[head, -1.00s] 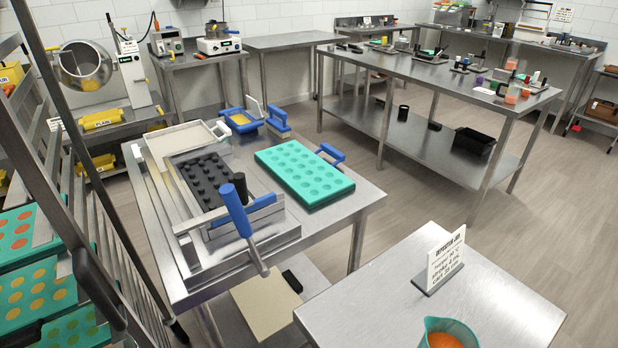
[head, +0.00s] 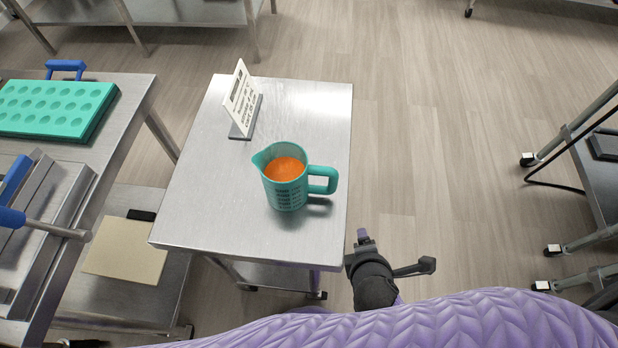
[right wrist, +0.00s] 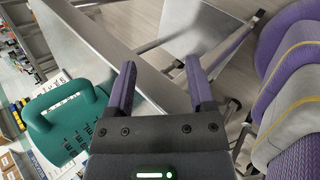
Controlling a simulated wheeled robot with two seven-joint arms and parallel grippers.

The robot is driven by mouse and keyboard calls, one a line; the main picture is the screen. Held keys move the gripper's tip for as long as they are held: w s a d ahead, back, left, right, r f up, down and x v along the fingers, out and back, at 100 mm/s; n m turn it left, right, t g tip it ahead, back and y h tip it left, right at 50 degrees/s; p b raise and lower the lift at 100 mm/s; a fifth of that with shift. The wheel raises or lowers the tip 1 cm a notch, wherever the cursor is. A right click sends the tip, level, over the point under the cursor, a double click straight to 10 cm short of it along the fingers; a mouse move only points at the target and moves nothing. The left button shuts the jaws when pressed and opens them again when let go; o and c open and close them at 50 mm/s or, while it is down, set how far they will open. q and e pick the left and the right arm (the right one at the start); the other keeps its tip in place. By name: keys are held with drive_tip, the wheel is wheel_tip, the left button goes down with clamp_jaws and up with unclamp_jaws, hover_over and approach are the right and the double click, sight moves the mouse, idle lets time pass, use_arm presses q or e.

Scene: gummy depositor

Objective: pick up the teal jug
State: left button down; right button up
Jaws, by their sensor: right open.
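The teal jug (head: 286,193) stands upright on the small steel table (head: 215,205), with orange liquid inside. Its spout points left and its handle points right, toward the table's right edge. In the right wrist view the jug (right wrist: 70,128) is at the left, outside the jaws. My right gripper (head: 396,250) is open and empty, off the right front corner of the table, apart from the jug. In the right wrist view its two purple-lined fingers (right wrist: 158,75) stand apart. My left gripper is out of view.
A white sign on a grey base (head: 243,104) stands behind the jug. At the left is a steel table with a teal mould tray (head: 55,108) and a blue-handled device (head: 15,215). A wheeled rack (head: 590,190) stands at the far right. The floor between is clear.

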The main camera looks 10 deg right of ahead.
sight(334, 188)
drive_tip(key=w+a+r+n+t, duration=0.1)
drive_tip(key=r+n, duration=0.1)
drive_tip(key=n, duration=0.3)
drive_tip(key=w+a+r+n+t, duration=0.2)
drive_tip(key=r+n, duration=0.1)
drive_tip(key=n, duration=0.2)
drive_tip(key=w+a+r+n+t+y, duration=0.1)
drive_tip(key=a+r+n+t, duration=0.1)
drive_tip(key=n, duration=0.4)
drive_tip(key=shift+w+r, duration=0.25)
drive_tip(key=shift+w, duration=0.15)
drive_tip(key=shift+n, duration=0.3)
drive_tip(key=x, duration=0.3)
drive_tip(key=b+x, duration=0.1)
drive_tip(key=x, duration=0.2)
drive_tip(key=b+x, duration=0.1)
drive_tip(key=x, duration=0.2)
drive_tip(key=shift+w+a+r, duration=0.15)
drive_tip(key=shift+w+r, duration=0.05)
drive_tip(key=shift+r, duration=0.15)
drive_tip(key=shift+w, duration=0.35)
clamp_jaws()
drive_tip(key=shift+t, duration=0.3)
